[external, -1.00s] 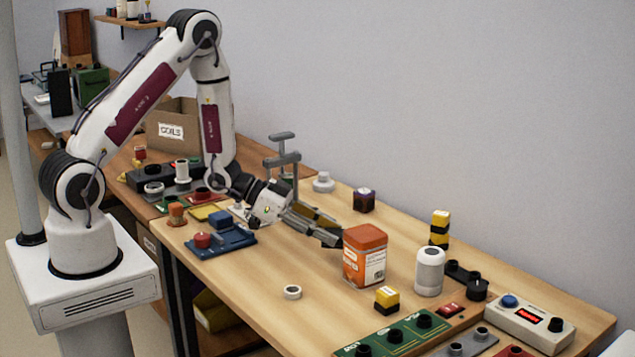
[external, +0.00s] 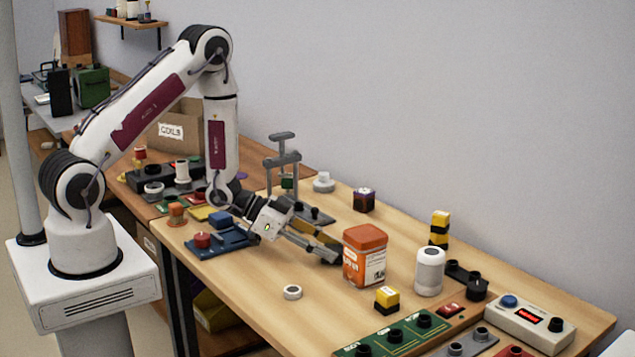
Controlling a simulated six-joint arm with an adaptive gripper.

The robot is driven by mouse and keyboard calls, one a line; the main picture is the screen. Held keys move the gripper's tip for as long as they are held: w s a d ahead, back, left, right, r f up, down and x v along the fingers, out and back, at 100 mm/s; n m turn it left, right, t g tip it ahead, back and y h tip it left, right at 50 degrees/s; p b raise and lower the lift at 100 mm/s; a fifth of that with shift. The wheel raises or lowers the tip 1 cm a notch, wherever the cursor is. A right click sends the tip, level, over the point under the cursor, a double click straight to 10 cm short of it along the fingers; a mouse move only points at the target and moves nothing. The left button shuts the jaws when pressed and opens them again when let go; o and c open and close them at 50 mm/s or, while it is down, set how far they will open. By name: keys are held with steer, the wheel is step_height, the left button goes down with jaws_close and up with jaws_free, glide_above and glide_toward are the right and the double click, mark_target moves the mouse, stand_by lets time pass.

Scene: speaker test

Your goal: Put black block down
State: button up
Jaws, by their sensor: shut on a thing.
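My gripper (external: 334,255) is low over the wooden table (external: 235,290), pointing right and down, just left of the orange canister (external: 365,256). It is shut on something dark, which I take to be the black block. The block is mostly hidden by the fingers and hard to make out against them. I cannot tell whether it touches the table or the canister.
A small dark block with a purplish top (external: 364,201) stands at the back. A white cylinder (external: 430,272) and a yellow-black block (external: 386,298) are right of the canister. A white ring (external: 292,292) lies in front. A blue fixture (external: 225,240) is at left.

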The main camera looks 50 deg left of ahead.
steer(key=shift+f, duration=0.15)
steer(key=o, duration=1.3)
steer(key=shift+c, duration=0.2)
steer(key=shift+s+a+r, duration=0.2)
steer(key=shift+a+r, duration=0.15)
steer(key=shift+v, duration=5.55)
